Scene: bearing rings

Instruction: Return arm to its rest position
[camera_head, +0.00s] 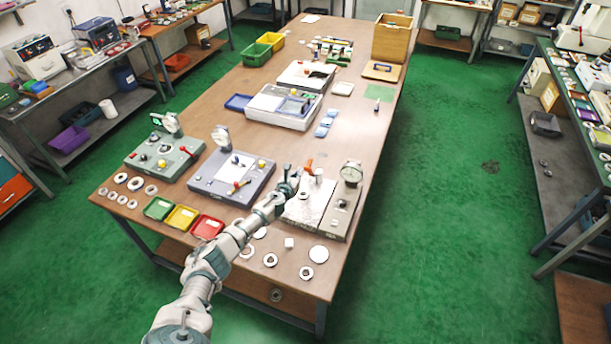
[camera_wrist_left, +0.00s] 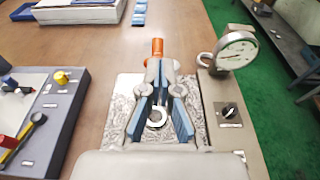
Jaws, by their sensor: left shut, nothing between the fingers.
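My left arm reaches in from the bottom of the head view, and its gripper (camera_head: 290,181) is over the left edge of the grey test station with the dial gauge (camera_head: 352,172). In the left wrist view the gripper (camera_wrist_left: 158,70) is shut and empty, its tips pointing toward an orange part (camera_wrist_left: 157,47). A bearing ring (camera_wrist_left: 157,116) shows below, between the finger links, on the station's mottled metal plate (camera_wrist_left: 207,128). It looks apart from the fingers. My right gripper is not in view.
A blue-grey station (camera_head: 232,178) stands to the left. Green (camera_head: 158,208), yellow (camera_head: 181,217) and red (camera_head: 207,227) trays line the near side of the wooden table (camera_head: 207,92). Loose rings and discs (camera_head: 307,272) lie near the front edge. Bare tabletop is at the table's right side.

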